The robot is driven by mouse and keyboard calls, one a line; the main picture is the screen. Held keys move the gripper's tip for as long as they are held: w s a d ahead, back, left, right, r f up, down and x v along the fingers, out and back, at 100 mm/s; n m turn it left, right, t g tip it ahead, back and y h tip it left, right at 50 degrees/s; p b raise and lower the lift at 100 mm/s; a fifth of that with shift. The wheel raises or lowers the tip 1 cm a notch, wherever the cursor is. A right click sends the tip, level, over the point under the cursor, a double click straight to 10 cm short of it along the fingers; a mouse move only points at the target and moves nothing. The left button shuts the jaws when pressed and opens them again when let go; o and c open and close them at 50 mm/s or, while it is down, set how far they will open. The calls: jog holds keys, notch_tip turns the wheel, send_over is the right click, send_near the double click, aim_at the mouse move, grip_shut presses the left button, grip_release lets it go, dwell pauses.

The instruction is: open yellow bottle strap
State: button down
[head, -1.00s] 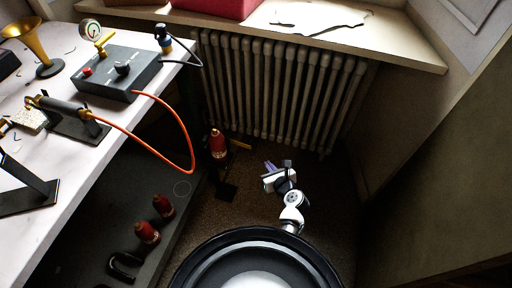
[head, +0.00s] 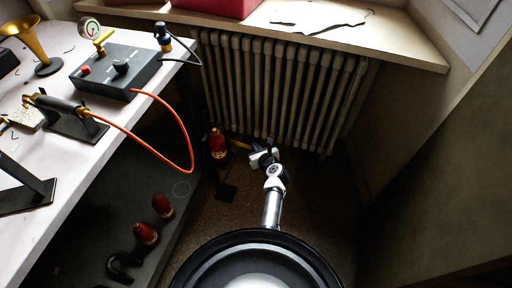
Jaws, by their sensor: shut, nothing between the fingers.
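A red bottle (head: 217,143) stands upright in a dark holder on the floor, in front of the radiator. A yellow strap (head: 240,144) sticks out from the holder's right side, toward my gripper. My gripper (head: 254,149) is low near the floor, just right of the bottle and close to the strap's outer end. It is shut with nothing held. I cannot tell whether its fingertips touch the strap, as the tips are small and dark.
The radiator (head: 285,95) stands close behind. Two more red bottles (head: 163,206) (head: 147,233) and a black curved piece (head: 122,266) sit on the low shelf at left. An orange hose (head: 178,120) hangs off the white workbench (head: 75,170). Floor right of the arm is clear.

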jog(key=w+n+y+b, duration=0.1)
jog(key=w, duration=0.1)
jog(key=w+d+n+g+y+b, duration=0.1)
jog(key=w+b, duration=0.1)
jog(key=shift+n+g+y, duration=0.3)
jog(key=shift+n+y, duration=0.1)
dwell(0.5)
jog(key=f+p+v, duration=0.1)
jog(key=p+v, duration=0.1)
jog(key=v, duration=1.1)
jog(key=shift+s+d+r+p, duration=0.25)
jog(key=shift+d+p, duration=0.1)
jog(key=shift+d, duration=0.3)
